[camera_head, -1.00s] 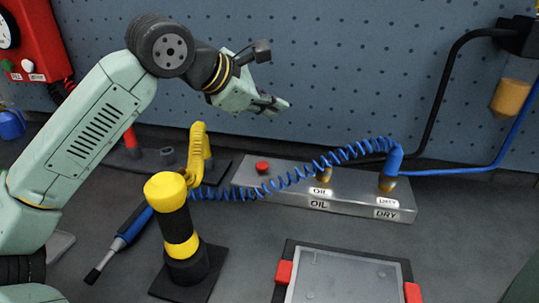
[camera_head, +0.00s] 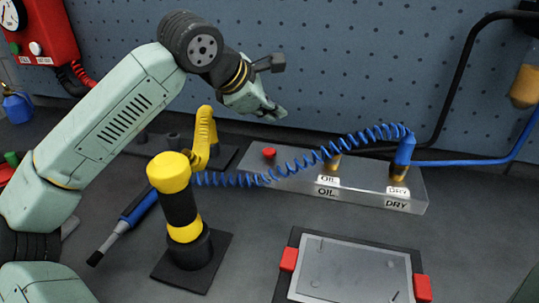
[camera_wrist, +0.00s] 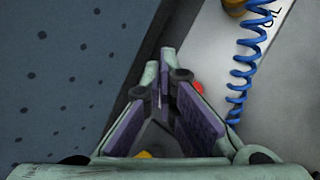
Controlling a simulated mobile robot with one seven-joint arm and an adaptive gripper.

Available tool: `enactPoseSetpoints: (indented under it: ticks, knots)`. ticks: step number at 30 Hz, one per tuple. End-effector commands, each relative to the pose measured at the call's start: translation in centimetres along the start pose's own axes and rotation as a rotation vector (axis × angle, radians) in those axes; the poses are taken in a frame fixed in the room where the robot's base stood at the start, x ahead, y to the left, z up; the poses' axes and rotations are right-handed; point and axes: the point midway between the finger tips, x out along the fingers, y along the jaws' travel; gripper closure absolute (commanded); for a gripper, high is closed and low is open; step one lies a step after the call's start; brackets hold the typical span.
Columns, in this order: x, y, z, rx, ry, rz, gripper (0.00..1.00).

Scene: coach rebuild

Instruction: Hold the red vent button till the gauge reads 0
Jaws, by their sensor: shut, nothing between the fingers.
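A red button (camera_head: 269,152) stands on the left end of a grey metal block (camera_head: 300,181); no label shows on it. My gripper (camera_head: 279,113) is shut and empty, above the button and apart from it, in front of the pegboard. In the wrist view, the closed fingers (camera_wrist: 165,78) point toward the block, and the red button (camera_wrist: 198,87) shows just right of them, partly hidden. A white-faced gauge (camera_head: 8,15) sits on a red box (camera_head: 38,32) at the upper left, cut by the picture edge; its reading cannot be made out.
A coiled blue hose (camera_head: 290,166) stretches from a yellow-and-black post (camera_head: 180,205) to the block's DRY fitting, passing close right of the button. A yellow handle (camera_head: 205,138) rises behind the post. A framed plate (camera_head: 352,268) lies in front. Pegboard (camera_head: 350,60) stands behind.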

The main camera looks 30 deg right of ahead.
Motion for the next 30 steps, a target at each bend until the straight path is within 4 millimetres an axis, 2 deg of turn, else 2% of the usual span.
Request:
enactPoseSetpoints:
  ticks: [1,7,11,30]
  knots:
    - [0.9,-0.7,-0.6,-0.001,-0.002,-0.002,1.00]
    - [3.0,-2.2,-2.2,-0.001,0.000,-0.001,1.00]
    - [3.9,-2.9,-2.8,0.000,0.000,-0.001,1.00]
    - [4.1,-3.0,-2.9,0.000,-0.001,-0.001,1.00]
